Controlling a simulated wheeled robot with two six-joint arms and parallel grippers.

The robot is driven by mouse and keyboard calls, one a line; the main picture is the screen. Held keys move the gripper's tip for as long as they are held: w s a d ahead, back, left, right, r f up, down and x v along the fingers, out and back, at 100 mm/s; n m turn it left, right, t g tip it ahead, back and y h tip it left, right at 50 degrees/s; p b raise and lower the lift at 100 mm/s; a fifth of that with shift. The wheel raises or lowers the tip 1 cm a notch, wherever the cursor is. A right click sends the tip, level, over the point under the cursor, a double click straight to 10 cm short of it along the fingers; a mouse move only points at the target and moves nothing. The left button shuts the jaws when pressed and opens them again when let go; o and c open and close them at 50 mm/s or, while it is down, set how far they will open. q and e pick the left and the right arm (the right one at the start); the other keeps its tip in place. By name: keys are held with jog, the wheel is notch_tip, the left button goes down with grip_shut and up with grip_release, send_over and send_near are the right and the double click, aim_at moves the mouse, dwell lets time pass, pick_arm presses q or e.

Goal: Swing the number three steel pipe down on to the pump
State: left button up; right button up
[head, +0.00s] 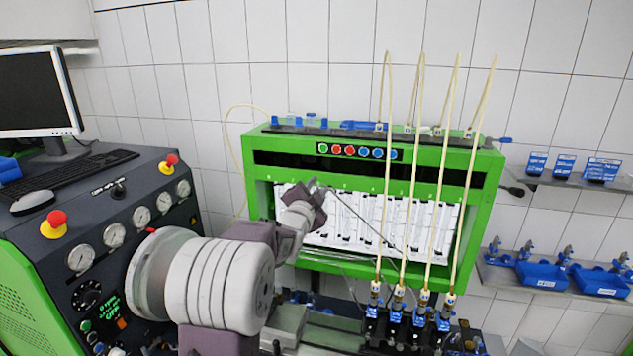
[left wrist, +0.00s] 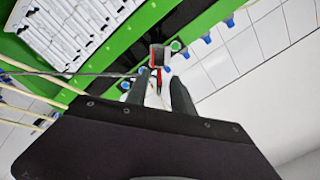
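My left gripper (head: 317,190) is in front of the green bench's white chart panel. In the left wrist view its two dark fingers (left wrist: 160,80) stand apart, with a small grey and red piece (left wrist: 157,58) at their tips. A thin steel pipe (head: 365,220) slants from near the gripper down to the right; in the left wrist view it (left wrist: 60,74) comes in from the left and reaches the fingertips. I cannot read its number or tell if the fingers touch it. The pump's dark and blue outlets (head: 396,328) are at the lower right. My right gripper is not in view.
Several pale hoses (head: 413,180) with brass nuts rise from the pump past the green bench (head: 480,200). A control console (head: 110,240) with gauges and a monitor (head: 35,92) stands at the left. Shelves with blue parts (head: 540,275) are at the right.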

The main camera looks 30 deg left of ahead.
pick_arm(q)
jog(key=shift+s+d, duration=0.1)
jog(key=shift+d, duration=0.05)
jog(key=shift+c, duration=0.7)
grip_shut()
jog(key=shift+r, duration=0.15)
dwell(0.5)
